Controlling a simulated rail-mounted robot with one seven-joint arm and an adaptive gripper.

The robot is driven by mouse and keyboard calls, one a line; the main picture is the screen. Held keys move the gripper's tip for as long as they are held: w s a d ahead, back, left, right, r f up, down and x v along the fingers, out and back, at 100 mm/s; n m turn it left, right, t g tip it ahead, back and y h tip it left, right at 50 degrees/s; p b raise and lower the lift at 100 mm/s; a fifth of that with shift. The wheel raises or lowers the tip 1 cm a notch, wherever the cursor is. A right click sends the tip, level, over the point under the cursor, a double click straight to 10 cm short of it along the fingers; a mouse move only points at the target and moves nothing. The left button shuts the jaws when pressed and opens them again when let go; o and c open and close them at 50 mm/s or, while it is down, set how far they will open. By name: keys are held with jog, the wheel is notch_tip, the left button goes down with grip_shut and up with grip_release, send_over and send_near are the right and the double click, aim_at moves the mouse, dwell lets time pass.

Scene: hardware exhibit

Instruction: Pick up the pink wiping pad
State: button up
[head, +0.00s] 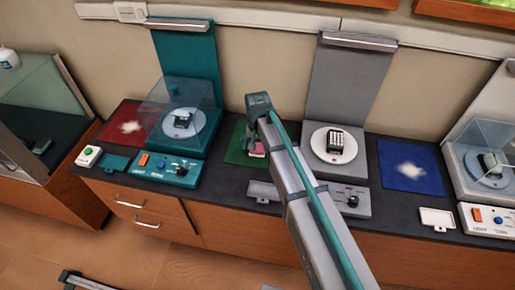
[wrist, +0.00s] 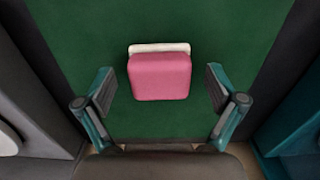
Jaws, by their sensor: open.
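The pink wiping pad (wrist: 160,77) lies on a green mat (wrist: 215,40) in the wrist view, with a whitish strip along its far edge. My gripper (wrist: 160,90) is open, with one finger on each side of the pad and visible gaps between. Nothing is held. In the head view the pad (head: 257,150) shows as a small pink patch on the green mat (head: 236,157), partly hidden by my arm. My gripper is mostly hidden behind my arm there.
A teal exhibit stand (head: 205,120) with a clear cover is left of the green mat, and a grey stand (head: 345,172) is right. A red mat (head: 112,130) and a blue mat (head: 412,178) hold whitish patches. The dark counter's front edge is close.

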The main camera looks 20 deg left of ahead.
jog(key=c, duration=1.2)
jog(key=shift+o, duration=0.2)
jog(key=shift+r, duration=0.1)
jog(key=shift+r+b, duration=0.6)
jog(key=shift+r, duration=0.15)
jog(key=s+d+r+b, duration=0.4)
jog(key=s+d+r, duration=0.3)
jog(key=s+r, duration=0.4)
jog(key=shift+s+d+r, duration=0.15)
jog(key=shift+s+d, duration=0.1)
jog(key=shift+s, duration=0.2)
